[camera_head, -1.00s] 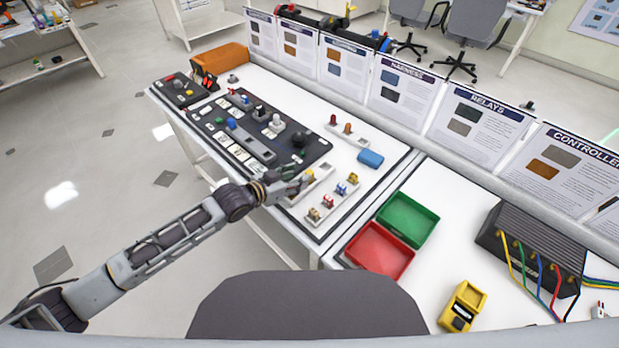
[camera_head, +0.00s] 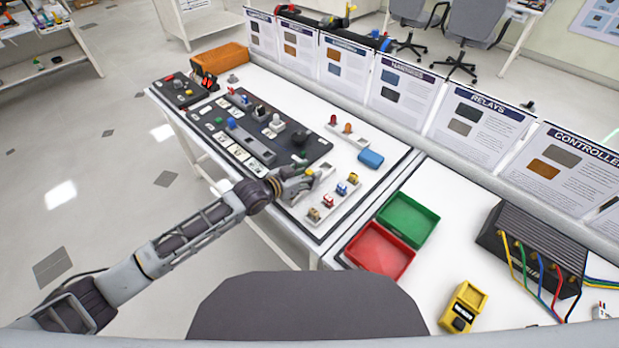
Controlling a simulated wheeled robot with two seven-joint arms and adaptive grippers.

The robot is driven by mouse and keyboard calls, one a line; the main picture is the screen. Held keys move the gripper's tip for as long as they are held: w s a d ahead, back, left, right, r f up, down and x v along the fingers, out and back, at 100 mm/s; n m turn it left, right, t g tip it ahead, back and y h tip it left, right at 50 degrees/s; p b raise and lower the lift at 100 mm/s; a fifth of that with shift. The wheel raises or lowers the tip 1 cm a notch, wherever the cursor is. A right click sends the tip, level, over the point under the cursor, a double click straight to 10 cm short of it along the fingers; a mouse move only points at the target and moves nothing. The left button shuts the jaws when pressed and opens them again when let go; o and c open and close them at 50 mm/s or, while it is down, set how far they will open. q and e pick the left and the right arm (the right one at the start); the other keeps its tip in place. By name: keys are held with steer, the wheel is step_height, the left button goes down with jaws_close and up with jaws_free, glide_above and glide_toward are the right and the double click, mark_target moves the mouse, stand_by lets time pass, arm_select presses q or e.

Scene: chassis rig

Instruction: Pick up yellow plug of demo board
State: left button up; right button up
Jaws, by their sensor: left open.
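A pale strip (camera_head: 334,206) on the demo board (camera_head: 365,197) holds small plugs in a row. A yellow plug (camera_head: 353,178) stands at its far end, with a blue plug (camera_head: 341,190) and a red plug (camera_head: 328,202) between it and another yellowish plug (camera_head: 314,214) at the near end. My left gripper (camera_head: 311,182) is open above the board, to the left of this row and apart from it. A small yellow patch shows at its fingers; I cannot tell whether it is a plug. My right gripper is not in view.
A black panel (camera_head: 215,130) with knobs and buttons lies left of the gripper. A blue block (camera_head: 370,159) and a strip with red and orange pegs (camera_head: 347,139) are behind the row. Green (camera_head: 408,220) and red (camera_head: 380,250) trays stand to the right.

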mark_target(307, 173)
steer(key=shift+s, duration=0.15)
arm_select(q)
steer(key=shift+c, duration=0.3)
jaws_close()
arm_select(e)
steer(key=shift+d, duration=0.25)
arm_select(q)
steer(key=shift+r, duration=0.1)
steer(key=shift+r, duration=0.5)
step_height(307, 173, up, 8)
steer(key=shift+f+p, duration=0.15)
steer(key=shift+p, duration=0.25)
steer(key=shift+r, duration=0.6)
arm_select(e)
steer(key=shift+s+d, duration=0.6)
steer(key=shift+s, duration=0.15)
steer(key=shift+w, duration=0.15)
